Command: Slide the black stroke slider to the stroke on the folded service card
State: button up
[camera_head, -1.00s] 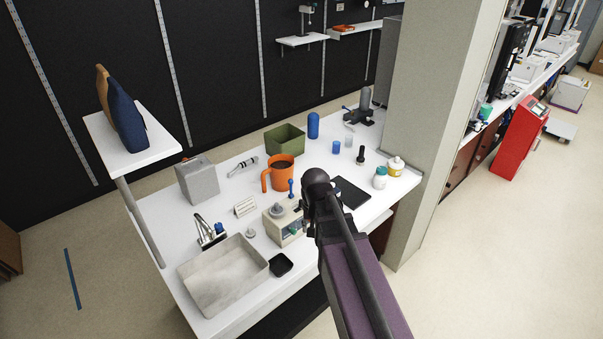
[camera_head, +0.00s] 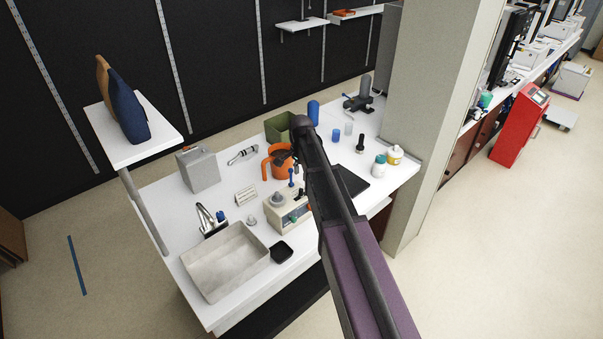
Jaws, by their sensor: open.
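A cream machine (camera_head: 275,216) stands on the white counter, with a round grey part on top, a blue-tipped lever and a green knob at its front. I cannot make out the black stroke slider; my arm covers the machine's right side. The folded service card (camera_head: 246,195) stands like a small tent left of the machine, its print too small to read. My gripper (camera_head: 284,156) shows small and dark at the end of my arm, above the machine's back and in front of the orange mug. It is open and appears empty; its fingertips are hard to make out.
The orange mug (camera_head: 267,168) and a green bin (camera_head: 274,127) stand behind the machine. A grey sink tray (camera_head: 228,290) and black dish (camera_head: 281,252) are in front. A black tablet (camera_head: 352,181) lies to the right. Bottles (camera_head: 379,168) stand farther right.

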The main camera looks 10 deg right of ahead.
aim_at(301, 189)
jog(key=shift+f, duration=0.15)
notch_tip(301, 189, down, 8)
jog(key=b, duration=0.8)
jog(key=shift+c, duration=1)
jog(key=shift+r, duration=0.2)
grip_shut()
